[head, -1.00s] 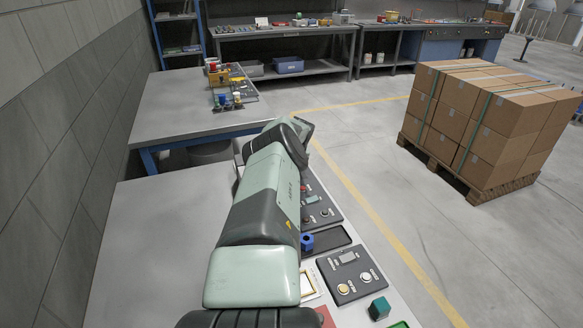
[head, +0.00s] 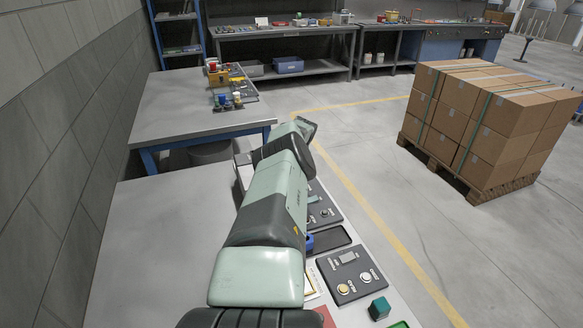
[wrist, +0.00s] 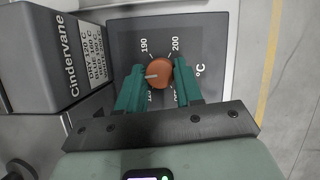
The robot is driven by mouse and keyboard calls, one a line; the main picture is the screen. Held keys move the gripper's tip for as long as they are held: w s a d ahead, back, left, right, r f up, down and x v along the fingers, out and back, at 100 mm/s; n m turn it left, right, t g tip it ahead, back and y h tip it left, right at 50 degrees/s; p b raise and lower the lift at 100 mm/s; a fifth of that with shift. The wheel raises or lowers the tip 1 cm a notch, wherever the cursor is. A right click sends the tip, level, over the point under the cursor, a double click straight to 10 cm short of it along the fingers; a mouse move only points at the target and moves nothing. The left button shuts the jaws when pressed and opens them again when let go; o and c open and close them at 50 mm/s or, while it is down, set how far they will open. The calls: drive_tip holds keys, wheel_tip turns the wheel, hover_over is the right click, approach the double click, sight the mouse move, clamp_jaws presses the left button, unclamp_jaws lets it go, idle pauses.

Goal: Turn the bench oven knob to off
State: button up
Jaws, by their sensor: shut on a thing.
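The bench oven knob (wrist: 157,73) is a round orange-brown knob on a dark dial plate (wrist: 212,35) in the wrist view. Its pale pointer line points to the left. The dial shows 190 at upper left and 200 at upper right; the lower marks are partly covered by the fingers. My gripper (wrist: 158,82) has its two teal fingers on either side of the knob, shut on it. In the head view my arm hides the knob and the gripper.
A grey box marked Cindervane (wrist: 65,55) stands close to the left of the dial. In the head view, a control panel with buttons (head: 350,272) and a teal cube (head: 379,308) lie at the bench's right edge. A stack of cartons (head: 490,115) stands on the floor.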

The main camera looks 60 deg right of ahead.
drive_tip(key=o, duration=1)
drive_tip(key=shift+r, duration=0.15)
drive_tip(key=shift+s+r, duration=0.2)
drive_tip(key=shift+r, duration=0.35)
drive_tip(key=v, duration=0.9)
drive_tip(key=shift+a, duration=0.2)
drive_tip(key=shift+s+r, duration=0.15)
